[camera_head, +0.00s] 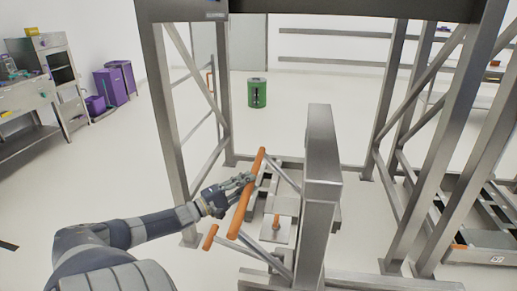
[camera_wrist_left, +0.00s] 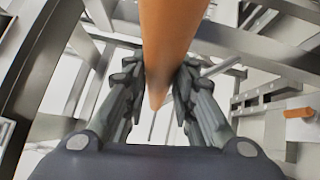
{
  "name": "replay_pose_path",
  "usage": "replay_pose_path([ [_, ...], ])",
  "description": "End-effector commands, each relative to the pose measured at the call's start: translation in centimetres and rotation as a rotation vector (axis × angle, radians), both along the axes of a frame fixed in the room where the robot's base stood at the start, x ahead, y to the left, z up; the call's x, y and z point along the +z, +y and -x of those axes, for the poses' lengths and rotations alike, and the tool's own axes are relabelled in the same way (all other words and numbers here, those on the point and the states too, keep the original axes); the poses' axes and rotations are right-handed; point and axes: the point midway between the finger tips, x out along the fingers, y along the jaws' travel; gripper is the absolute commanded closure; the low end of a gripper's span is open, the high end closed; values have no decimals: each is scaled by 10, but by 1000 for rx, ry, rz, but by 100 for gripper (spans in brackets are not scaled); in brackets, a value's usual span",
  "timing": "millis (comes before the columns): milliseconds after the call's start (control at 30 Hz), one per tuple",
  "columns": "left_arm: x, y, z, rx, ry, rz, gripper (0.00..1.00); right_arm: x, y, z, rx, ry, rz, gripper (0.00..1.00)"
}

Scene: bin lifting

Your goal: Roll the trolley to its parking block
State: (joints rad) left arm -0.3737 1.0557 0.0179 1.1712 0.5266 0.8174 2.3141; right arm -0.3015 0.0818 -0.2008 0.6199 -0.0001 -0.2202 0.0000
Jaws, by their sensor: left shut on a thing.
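My left gripper (camera_head: 247,181) is shut on a long orange handle bar (camera_head: 239,217) in the head view. The left wrist view shows the same orange bar (camera_wrist_left: 172,35) running between the two dark fingers of the gripper (camera_wrist_left: 158,82). Grey struts join the bar to a low grey metal trolley (camera_head: 277,229), partly hidden behind the bar and a thick grey post (camera_head: 322,150). A shorter orange grip (camera_head: 210,237) sits low to the left of the bar. I cannot make out the parking block. My right gripper is not in view.
A tall grey metal frame (camera_head: 213,100) stands around the trolley, with legs at left and right. A green bin (camera_head: 257,92) stands beyond it. The floor at left is mostly clear.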

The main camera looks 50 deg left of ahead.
Motion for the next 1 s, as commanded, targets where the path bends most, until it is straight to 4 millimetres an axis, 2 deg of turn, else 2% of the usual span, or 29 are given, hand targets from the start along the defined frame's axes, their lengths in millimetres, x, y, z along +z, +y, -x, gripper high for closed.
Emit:
replay_pose_path([
  [33, 4, 15, 6, 15, -6, -5, 100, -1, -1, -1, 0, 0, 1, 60],
  [100, 5, 26, 15, 17, -6, -4, 100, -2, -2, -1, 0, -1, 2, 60],
  [433, 5, 63, 45, 21, -7, -4, 100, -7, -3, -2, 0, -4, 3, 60],
  [700, 7, 75, 56, 15, -10, -3, 100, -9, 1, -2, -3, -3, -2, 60],
  [1000, 8, 76, 57, 10, -14, -1, 100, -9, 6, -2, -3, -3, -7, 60],
])
